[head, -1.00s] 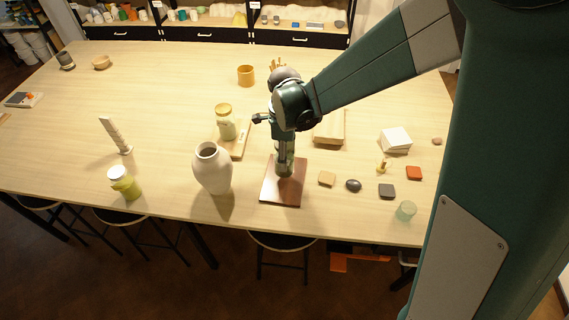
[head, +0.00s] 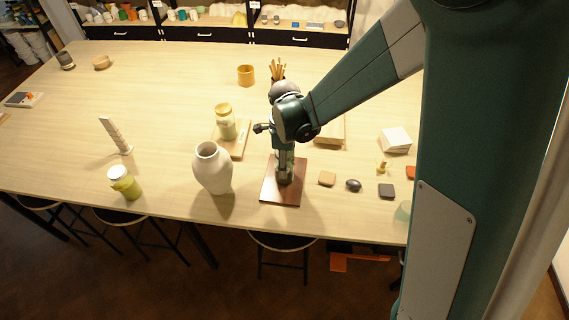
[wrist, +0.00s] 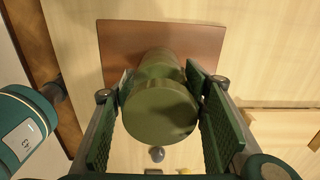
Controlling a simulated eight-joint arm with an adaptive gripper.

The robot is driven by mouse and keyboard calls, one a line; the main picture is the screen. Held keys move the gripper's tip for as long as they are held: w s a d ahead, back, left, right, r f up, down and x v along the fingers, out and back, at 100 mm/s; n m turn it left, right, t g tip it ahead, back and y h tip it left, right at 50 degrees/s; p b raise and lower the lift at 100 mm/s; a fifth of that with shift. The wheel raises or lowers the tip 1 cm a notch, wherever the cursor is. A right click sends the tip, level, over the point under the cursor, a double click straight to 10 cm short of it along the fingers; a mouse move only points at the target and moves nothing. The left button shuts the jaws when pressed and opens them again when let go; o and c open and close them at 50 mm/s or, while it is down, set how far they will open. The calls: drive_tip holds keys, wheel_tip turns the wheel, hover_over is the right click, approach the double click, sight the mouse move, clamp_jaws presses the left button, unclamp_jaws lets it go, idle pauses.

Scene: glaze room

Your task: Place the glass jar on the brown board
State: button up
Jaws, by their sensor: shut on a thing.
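My gripper (head: 285,180) is over the brown board (head: 270,196), pointing down. In the wrist view my gripper (wrist: 161,105) is shut on the glass jar (wrist: 158,112), a greenish round jar with a broad lid, with a finger on each side. The brown board (wrist: 120,38) lies beneath the jar in that view. In the head view the fingers hide most of the jar. It appears upright and very low over the board; I cannot tell whether its base touches.
A pale vase (head: 212,168) stands close to the left of the board. A yellow-lidded jar (head: 226,124) stands on a light wooden board behind it.

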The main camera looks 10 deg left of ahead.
drive_tip(key=shift+f, duration=0.15)
drive_tip(key=o, duration=1.3)
drive_tip(key=shift+r, duration=0.3)
drive_tip(key=shift+r, duration=5.95)
